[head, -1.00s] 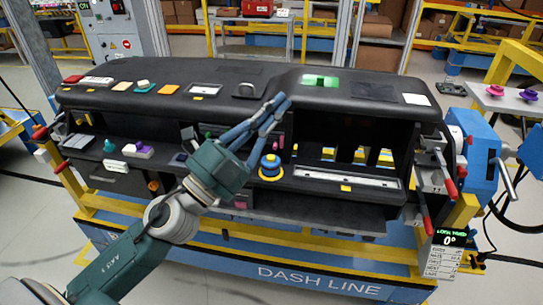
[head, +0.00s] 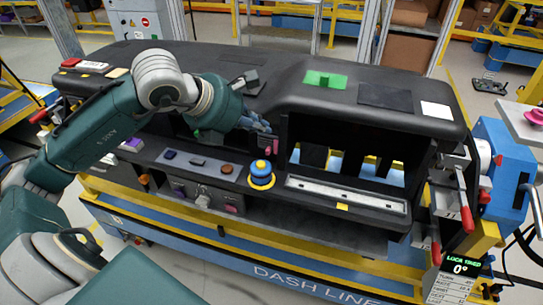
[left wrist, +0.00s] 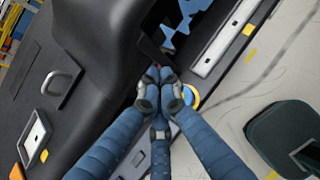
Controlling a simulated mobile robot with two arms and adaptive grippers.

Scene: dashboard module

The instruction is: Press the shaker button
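A blue domed button on a yellow ring (head: 261,172) stands on the lower front ledge of the black dashboard module (head: 410,118). No readable label confirms it as the shaker button. My left gripper (head: 268,130) is behind and above this button in the head view, apart from it in the picture. In the left wrist view its three blue fingers (left wrist: 164,80) converge with their tips together, holding nothing visible. Part of the yellow ring (left wrist: 191,97) shows beside the fingertips, partly hidden by them. My right gripper is in neither current view.
A brown knob (head: 227,169) and small dark switches sit left of the button. A silver slotted strip (head: 346,194) lies to its right. A green pad (head: 325,79) is on the module's top. Red-handled clamps (head: 464,200) stand at the right end.

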